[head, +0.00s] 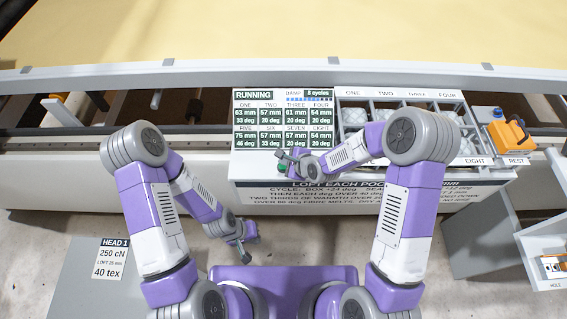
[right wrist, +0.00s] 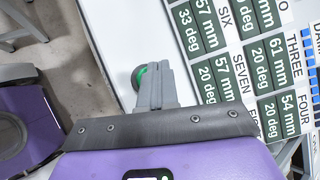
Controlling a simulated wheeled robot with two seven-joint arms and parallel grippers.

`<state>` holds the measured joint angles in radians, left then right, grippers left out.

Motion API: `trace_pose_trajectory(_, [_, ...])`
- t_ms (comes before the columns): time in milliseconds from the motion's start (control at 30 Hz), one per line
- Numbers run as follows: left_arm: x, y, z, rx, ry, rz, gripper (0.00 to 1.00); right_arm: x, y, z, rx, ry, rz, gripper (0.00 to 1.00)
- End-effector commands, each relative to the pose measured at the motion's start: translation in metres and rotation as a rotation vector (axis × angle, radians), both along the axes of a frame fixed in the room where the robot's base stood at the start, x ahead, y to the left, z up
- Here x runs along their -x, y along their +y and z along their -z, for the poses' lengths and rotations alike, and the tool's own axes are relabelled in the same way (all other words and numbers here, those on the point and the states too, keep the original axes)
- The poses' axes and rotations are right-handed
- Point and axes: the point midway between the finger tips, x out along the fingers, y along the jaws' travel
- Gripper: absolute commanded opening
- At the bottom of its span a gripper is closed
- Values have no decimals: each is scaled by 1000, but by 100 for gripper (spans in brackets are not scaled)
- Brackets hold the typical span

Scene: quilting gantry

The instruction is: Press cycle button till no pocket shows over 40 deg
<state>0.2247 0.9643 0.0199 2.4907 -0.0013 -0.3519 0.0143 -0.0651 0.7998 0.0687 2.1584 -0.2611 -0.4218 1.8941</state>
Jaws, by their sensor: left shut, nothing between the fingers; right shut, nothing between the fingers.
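The panel display (head: 283,118) reads RUNNING, DAMP, 8 cycles. FIVE reads 75 mm, 46 deg; ONE and SIX read 33 deg; the other pockets read 20 deg. Part of the display shows in the right wrist view (right wrist: 235,65). The green cycle button (head: 281,169) is at the panel's lower left, partly covered by my right gripper (head: 289,159). In the right wrist view, the shut fingertips (right wrist: 152,70) are right at the button (right wrist: 138,77); I cannot tell if they press it. My left gripper (head: 247,240) is shut and empty, low in front of the panel.
A tray of compartments (head: 395,97) with pale pockets sits right of the display. An orange tool (head: 509,133) lies farther right. A printed instruction plate (head: 335,196) is below the display. A grey shelf unit (head: 480,240) stands at right, a HEAD 1 box (head: 75,275) at lower left.

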Motion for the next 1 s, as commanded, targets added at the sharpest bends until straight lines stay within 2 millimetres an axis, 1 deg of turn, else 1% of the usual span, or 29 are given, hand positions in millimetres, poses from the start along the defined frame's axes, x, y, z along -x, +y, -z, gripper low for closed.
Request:
trace_pose_trajectory(233, [0, 0, 0, 0, 0, 0, 0, 0, 0, 0, 0, 0, 0, 0])
trace_pose_trajectory(333, [0, 0, -2, 0, 0, 0, 0, 0, 0, -3, -1, 0, -1, 0])
trace_pose_trajectory(467, [0, 0, -9, 0, 0, 0, 0, 0, 0, -13, 0, -2, -1, 0])
trace_pose_trajectory(800, [0, 0, -31, 0, 0, 0, 0, 0, 0, -47, -1, -1, 0, 0])
trace_pose_trajectory(900, [0, 0, -33, 0, 0, 0, 0, 0, 0, -51, -1, 0, -1, 0])
trace_pose_trajectory(1000, [0, 0, -32, 0, 0, 0, 0, 0, 0, -50, 0, -1, -1, 0])
